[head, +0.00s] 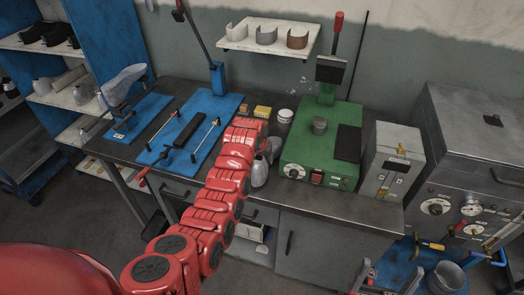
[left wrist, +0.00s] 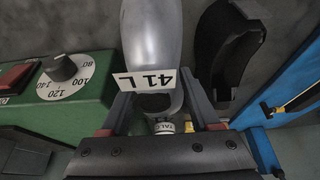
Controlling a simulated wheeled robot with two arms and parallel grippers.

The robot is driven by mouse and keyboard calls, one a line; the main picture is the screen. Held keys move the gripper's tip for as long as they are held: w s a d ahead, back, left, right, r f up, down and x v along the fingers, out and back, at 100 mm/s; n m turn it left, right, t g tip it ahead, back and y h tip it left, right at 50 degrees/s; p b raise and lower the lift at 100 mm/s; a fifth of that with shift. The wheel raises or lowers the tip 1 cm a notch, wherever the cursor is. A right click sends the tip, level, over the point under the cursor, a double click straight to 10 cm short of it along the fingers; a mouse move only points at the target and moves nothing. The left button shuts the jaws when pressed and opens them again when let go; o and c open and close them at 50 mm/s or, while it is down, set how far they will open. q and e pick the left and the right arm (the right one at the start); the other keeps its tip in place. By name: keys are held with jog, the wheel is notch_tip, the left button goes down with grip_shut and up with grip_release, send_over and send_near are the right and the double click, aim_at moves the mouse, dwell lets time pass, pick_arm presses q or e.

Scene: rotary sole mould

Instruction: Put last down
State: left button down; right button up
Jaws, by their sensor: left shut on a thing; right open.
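My left arm reaches from the lower left over the workbench (head: 340,190). My left gripper is hidden behind that arm in the head view. In the left wrist view my left gripper (left wrist: 155,105) is shut on a grey shoe last (left wrist: 150,40) with a white label reading 41 L. The last (head: 260,173) shows just right of my arm, left of the green machine (head: 315,140). I cannot tell whether it touches the bench. My right gripper (head: 390,265) is open and empty low at the right, in front of the bench.
A blue press plate (head: 205,110) lies left of my arm, with another last (head: 122,85) on a stand beyond. A dark curved piece (left wrist: 225,55) lies beside the held last. A grey box (head: 390,160) stands right.

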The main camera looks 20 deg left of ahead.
pick_arm(q)
jog(key=shift+w+f, duration=0.1)
jog(key=shift+f, duration=0.65)
jog(key=shift+f, duration=0.15)
jog(key=shift+c, duration=0.6)
grip_release()
